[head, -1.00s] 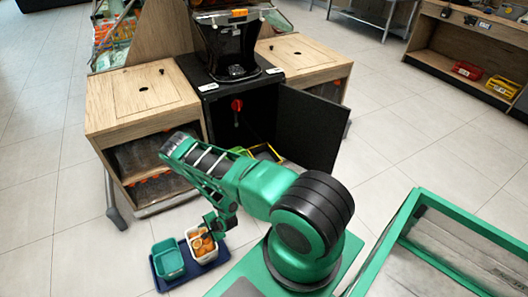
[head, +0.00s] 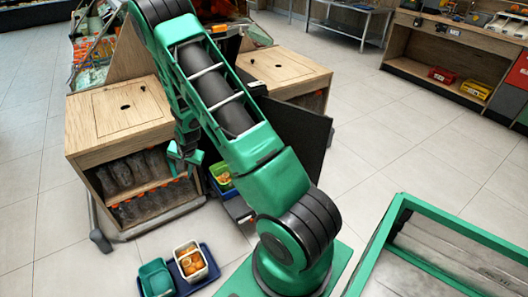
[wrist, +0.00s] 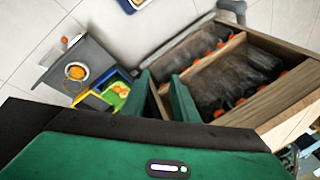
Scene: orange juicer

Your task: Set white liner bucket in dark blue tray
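The white liner bucket (head: 201,272) holds orange pieces and stands in the right part of the dark blue tray (head: 211,265) on the floor. A teal bucket (head: 156,280) stands beside it in the same tray. The exact seating of the white bucket's base is hidden by its walls. My gripper (head: 183,160) is well above and behind the tray, in front of the wooden cabinet. In the wrist view its two green fingers (wrist: 162,88) are apart with nothing between them. Only an edge of the tray (wrist: 127,5) shows at the top there.
A wooden cabinet (head: 118,112) with open shelves stands behind my gripper. A dark open door (head: 298,130) is to its right. A blue bin (head: 216,170) with green and yellow items sits low by the cabinet. The tiled floor (head: 75,255) left of the tray is clear.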

